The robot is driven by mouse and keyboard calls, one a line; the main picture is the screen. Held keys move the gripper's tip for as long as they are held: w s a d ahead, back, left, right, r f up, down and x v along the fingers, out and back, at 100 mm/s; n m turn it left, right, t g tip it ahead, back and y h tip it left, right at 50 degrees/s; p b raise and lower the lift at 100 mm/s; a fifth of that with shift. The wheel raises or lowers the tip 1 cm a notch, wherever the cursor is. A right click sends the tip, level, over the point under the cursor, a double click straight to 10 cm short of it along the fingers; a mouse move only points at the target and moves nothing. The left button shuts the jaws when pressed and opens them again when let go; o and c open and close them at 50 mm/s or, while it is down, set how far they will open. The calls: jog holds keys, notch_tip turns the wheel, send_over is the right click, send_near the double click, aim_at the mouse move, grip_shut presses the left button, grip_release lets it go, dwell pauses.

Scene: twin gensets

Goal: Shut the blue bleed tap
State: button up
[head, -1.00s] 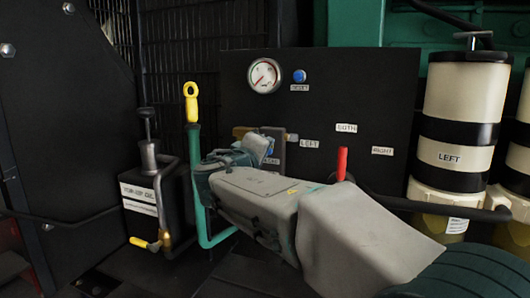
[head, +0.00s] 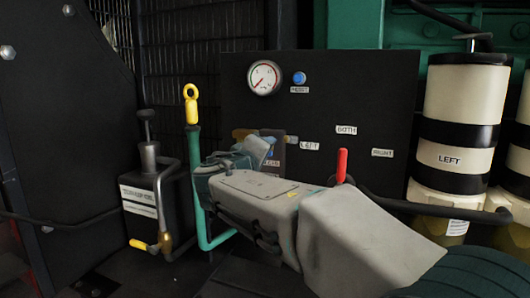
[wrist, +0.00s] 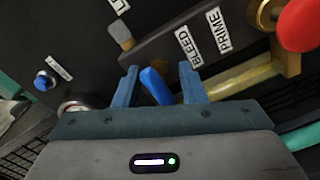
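The blue bleed tap's handle (wrist: 156,86) shows in the wrist view as a short blue lever, below the BLEED label (wrist: 187,47). My gripper (wrist: 159,84) is open, with one finger on each side of the handle and a visible gap to each. The handle's lower end is hidden behind my gripper body. In the head view my gripper (head: 262,152) is at the lower part of the black panel and hides most of the tap.
A red handle (head: 342,164) stands right of my gripper; a red knob (wrist: 300,24) is close by in the wrist view. A yellow-ringed green dipstick tube (head: 192,130) rises at left. The gauge (head: 264,77) and blue reset button (head: 299,78) are above.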

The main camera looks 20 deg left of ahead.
jog(key=s+a+p, duration=0.1)
jog(key=s+p, duration=0.1)
jog(key=s, duration=1.1)
jog(key=shift+s+p, duration=0.35)
jog(key=d+r+m+g+h+p, duration=0.1)
jog(key=d+g+h+p, duration=0.15)
jog(key=d+p, duration=0.45)
jog(key=w+d+r+m+g+h+p, duration=0.15)
jog(key=d+g+p, duration=0.3)
jog(key=d, duration=0.45)
jog(key=s+d+r+m+g+h+p, duration=0.1)
jog(key=d+r+m+g+p, duration=0.1)
jog(key=d+p, duration=0.5)
jog(key=s+d+r+m+g+y+p, duration=0.6)
jog(key=s+d+p, duration=0.6)
jog(key=p, duration=0.9)
notch_tip(320, 180, up, 2)
jog(key=shift+s+d+r+m, duration=0.1)
jog(key=shift+s+d+m, duration=0.2)
jog(key=shift+s+m, duration=0.65)
jog(key=shift+s, duration=0.15)
